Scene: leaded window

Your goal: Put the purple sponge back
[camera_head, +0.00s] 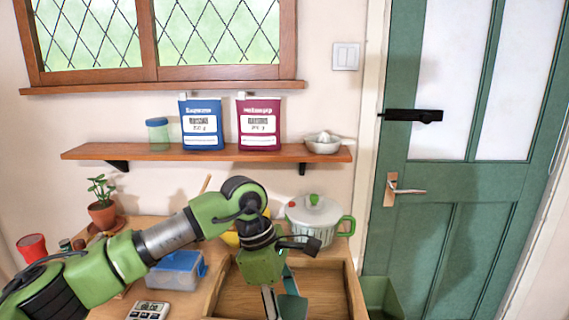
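I see no purple sponge in the head view; my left arm hides part of the table. My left gripper (281,303) points down over the open wooden tray (330,285) on the table. Its fingers run towards the bottom edge of the picture, and I cannot make out whether they hold anything. My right gripper is not in view.
A white pot with green handles (315,218) stands behind the tray. A blue tub (176,272), a calculator-like device (148,310) and a potted plant (102,212) are at left. A wall shelf (100,151) holds blue and magenta packets. A green door (470,180) is at right.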

